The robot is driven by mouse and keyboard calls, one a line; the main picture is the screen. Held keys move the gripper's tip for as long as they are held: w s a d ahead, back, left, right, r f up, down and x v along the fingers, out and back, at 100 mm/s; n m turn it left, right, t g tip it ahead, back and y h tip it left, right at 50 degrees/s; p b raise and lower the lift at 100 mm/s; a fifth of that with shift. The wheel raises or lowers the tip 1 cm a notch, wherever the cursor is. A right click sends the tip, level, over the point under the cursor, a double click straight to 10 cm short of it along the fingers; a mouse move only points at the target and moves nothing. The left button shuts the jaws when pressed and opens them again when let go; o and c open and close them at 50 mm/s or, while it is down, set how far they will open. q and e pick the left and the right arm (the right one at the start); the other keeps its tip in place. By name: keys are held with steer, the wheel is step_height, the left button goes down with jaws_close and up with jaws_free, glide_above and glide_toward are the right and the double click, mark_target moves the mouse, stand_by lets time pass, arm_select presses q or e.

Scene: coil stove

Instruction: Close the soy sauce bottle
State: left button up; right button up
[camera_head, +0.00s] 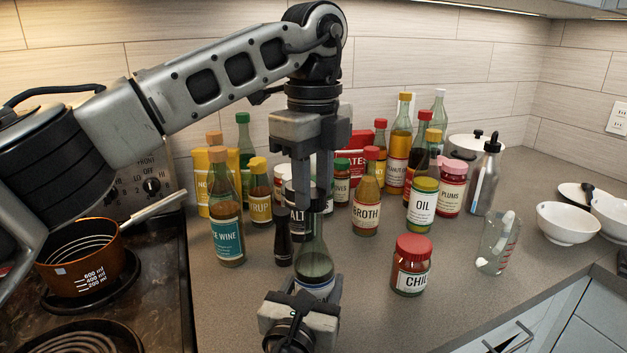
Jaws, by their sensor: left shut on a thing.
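A clear glass bottle with dark contents (317,262), which I take for the soy sauce bottle, stands upright on the counter at the front centre. Its label is mostly hidden. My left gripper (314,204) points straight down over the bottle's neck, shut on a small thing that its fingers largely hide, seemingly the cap. I cannot tell whether the cap sits fully on the neck. My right gripper (314,286) comes from the bottom edge, with its fingers on both sides of the bottle's lower body, seemingly gripping it.
A dark slim bottle (283,237) and a wine bottle (227,222) stand close on the left. A red-lidded jar (411,266) is on the right. Several bottles and jars crowd behind. The stove with a copper pot (85,265) is at left.

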arm_select(q)
steer(key=shift+f, duration=0.6)
arm_select(e)
steer(key=shift+f, duration=0.1)
